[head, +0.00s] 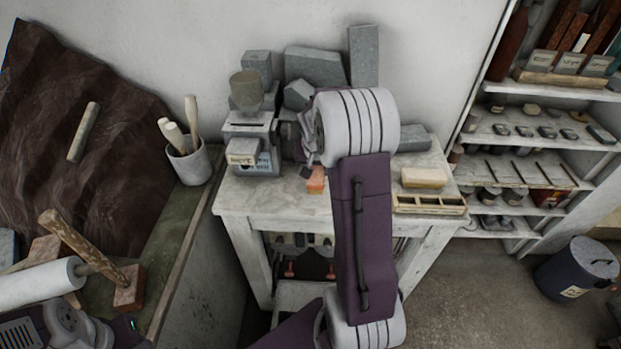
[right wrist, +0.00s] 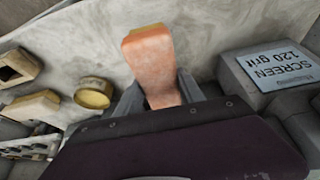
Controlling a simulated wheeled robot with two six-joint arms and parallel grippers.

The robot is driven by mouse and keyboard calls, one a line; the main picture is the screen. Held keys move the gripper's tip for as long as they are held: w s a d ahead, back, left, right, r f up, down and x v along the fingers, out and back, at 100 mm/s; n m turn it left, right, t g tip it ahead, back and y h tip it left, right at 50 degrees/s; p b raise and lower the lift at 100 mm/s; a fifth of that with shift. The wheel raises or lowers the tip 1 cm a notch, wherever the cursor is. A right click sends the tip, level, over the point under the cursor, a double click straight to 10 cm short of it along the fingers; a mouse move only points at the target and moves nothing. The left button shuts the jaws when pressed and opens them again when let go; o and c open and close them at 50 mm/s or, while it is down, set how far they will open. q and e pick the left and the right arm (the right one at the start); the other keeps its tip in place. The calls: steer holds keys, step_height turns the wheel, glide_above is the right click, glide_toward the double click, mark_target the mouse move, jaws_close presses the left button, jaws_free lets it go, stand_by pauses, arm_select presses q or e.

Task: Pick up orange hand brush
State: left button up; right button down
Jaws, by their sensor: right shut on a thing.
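The orange hand brush (right wrist: 150,62) is between the two fingers of my right gripper (right wrist: 160,92) in the right wrist view. My right gripper is shut on it. Its wide orange end, with a yellowish edge, points away from the gripper. My right arm hides most of that gripper there. I cannot tell whether the brush touches the tabletop. My left gripper is not in view.
A grey box labelled SCREEN 120 grit (right wrist: 277,68) is close right of the brush in the right wrist view. Grey blocks (head: 315,65) stand behind. A tan block (head: 423,177) and a compartment tray (head: 430,204) are at the table's right. The table's front left is clear.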

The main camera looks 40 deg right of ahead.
steer(key=s+d+r, duration=0.5)
steer(key=d, duration=0.3)
steer(key=shift+d+r+b, duration=0.3)
steer(key=shift+r+b, duration=0.1)
steer(key=c, duration=1.3)
jaws_free()
steer(key=c, duration=0.6)
